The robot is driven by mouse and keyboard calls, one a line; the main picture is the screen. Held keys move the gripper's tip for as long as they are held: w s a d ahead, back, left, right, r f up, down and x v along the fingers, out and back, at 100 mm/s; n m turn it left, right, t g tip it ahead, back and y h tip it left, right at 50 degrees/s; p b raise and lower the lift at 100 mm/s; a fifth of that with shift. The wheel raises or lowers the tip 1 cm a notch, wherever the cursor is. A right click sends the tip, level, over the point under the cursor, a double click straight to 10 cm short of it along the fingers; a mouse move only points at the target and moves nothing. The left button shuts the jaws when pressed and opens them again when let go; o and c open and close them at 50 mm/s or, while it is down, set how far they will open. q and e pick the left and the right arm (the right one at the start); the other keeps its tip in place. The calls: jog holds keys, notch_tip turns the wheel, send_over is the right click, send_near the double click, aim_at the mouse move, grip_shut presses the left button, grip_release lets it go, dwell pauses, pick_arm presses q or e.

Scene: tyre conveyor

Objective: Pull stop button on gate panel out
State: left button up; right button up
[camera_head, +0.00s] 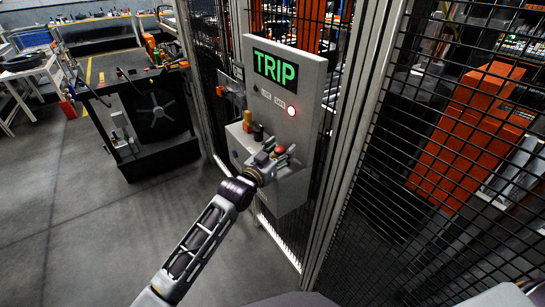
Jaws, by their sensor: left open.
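The gate panel (310,75) is a grey box on the fence, with a green TRIP display (275,69) and a lit reddish-white lamp (291,111). A sloped control box juts out below it. The red stop button (280,150) shows on this box, partly hidden by my left gripper. My left gripper (278,152) is open, with its fingers on either side of the red button. I cannot tell whether the fingers touch it. My right gripper is not in view.
A yellow part (247,120) and a dark knob (258,132) stand on the control box, left of the button. Black mesh fence (450,150) closes off the right, with an orange machine (465,135) behind it. A dark cart (155,115) stands at left. Floor between is clear.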

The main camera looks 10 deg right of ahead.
pick_arm(q)
jog(key=v, duration=1.2)
dwell(0.4)
jog(key=shift+r, duration=0.1)
dwell(0.4)
